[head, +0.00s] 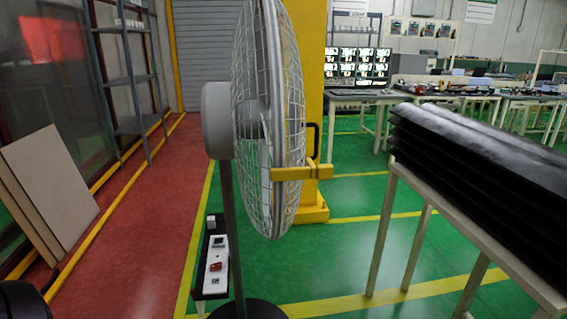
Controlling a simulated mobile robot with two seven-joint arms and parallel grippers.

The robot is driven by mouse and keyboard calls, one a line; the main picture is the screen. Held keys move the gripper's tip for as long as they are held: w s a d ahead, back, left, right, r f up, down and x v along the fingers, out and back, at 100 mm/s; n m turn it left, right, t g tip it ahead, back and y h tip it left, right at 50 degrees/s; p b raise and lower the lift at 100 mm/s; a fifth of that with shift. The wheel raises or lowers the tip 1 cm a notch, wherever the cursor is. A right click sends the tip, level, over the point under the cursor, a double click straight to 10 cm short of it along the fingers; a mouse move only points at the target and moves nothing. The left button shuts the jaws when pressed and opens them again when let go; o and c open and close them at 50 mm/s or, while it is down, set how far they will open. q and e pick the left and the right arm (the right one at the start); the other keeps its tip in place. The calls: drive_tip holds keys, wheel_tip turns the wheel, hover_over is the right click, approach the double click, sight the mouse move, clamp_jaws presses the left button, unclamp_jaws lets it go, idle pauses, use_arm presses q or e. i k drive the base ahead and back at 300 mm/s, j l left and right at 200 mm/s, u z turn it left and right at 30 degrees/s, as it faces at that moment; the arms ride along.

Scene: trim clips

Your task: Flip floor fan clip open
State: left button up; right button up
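A grey floor fan (268,110) with a wire cage stands upright in the middle of the head view, seen nearly edge-on. Its pole (232,240) runs down to a dark round base (250,310). A yellow clip (301,173) sits across the cage rim at the lower right of the fan head. A short upright part shows near its right end. I cannot tell clearly whether the clip is open or shut. Neither of my grippers is in view.
A table (392,215) with a stack of black ridged panels (480,160) stands close on the right. A low black stand (212,262) with small items is behind the fan pole. A yellow column (312,60) rises behind the fan. Boards (48,185) lean at the left.

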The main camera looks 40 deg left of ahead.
sight(300, 169)
drive_tip(key=i+l+u, duration=0.1)
drive_tip(key=u, duration=0.3)
drive_tip(key=i+l+u, duration=0.15)
drive_tip(key=u, duration=0.2)
drive_tip(key=i+l+u, duration=0.1)
drive_tip(key=u, duration=0.3)
drive_tip(key=i+l+u, duration=0.15)
drive_tip(key=l+u, duration=0.2)
drive_tip(key=i+l+u, duration=0.1)
drive_tip(key=l+u, duration=0.6)
drive_tip(key=l, duration=0.15)
drive_tip(key=k+u, duration=0.1)
drive_tip(key=u, duration=0.25)
drive_tip(key=k+u, duration=0.15)
drive_tip(key=u, duration=0.15)
